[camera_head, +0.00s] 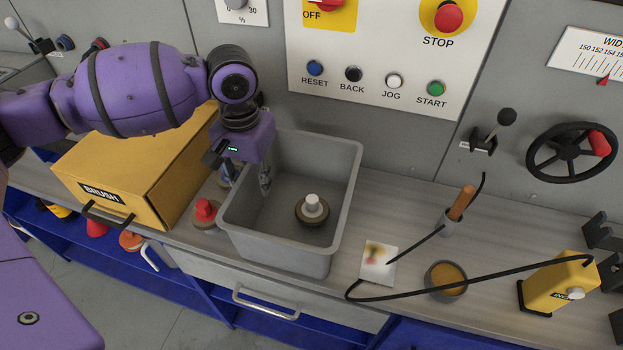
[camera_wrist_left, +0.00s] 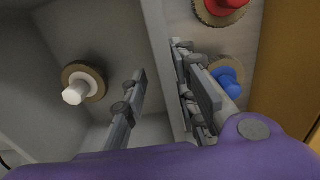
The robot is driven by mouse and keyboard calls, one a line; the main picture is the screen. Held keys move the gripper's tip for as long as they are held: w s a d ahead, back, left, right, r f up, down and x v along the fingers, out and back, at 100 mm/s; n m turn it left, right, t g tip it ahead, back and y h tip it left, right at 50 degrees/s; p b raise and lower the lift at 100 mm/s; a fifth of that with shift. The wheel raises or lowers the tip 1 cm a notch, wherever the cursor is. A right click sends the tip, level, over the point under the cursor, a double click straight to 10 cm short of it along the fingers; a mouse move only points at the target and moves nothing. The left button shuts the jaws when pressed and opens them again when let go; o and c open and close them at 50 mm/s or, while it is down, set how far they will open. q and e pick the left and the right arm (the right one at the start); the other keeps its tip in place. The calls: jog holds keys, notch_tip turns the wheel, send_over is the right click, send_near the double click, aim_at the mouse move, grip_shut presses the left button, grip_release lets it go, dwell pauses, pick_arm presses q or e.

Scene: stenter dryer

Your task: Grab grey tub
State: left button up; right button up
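The grey tub (camera_head: 345,190) stands upright on the counter, open at the top, with a round brush with a white knob (camera_head: 312,209) inside it. My left gripper (camera_head: 250,180) is at the tub's left wall, pointing down. In the left wrist view the gripper (camera_wrist_left: 165,95) is open, with one finger inside the tub and the other outside, and the tub's wall (camera_wrist_left: 165,45) between them. Contact with the wall cannot be told. My right gripper is not in view.
A yellow brush box (camera_head: 150,170) stands left of the tub. A red-knobbed brush (camera_head: 205,211) and a blue-knobbed brush (camera_wrist_left: 228,78) sit between them.

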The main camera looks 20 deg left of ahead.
aim_at(258, 202)
pick_arm(q)
jog(key=f, duration=0.5)
jog(key=shift+w+a, duration=0.15)
jog(key=shift+w, duration=0.05)
jog(key=shift+r, duration=0.1)
grip_shut()
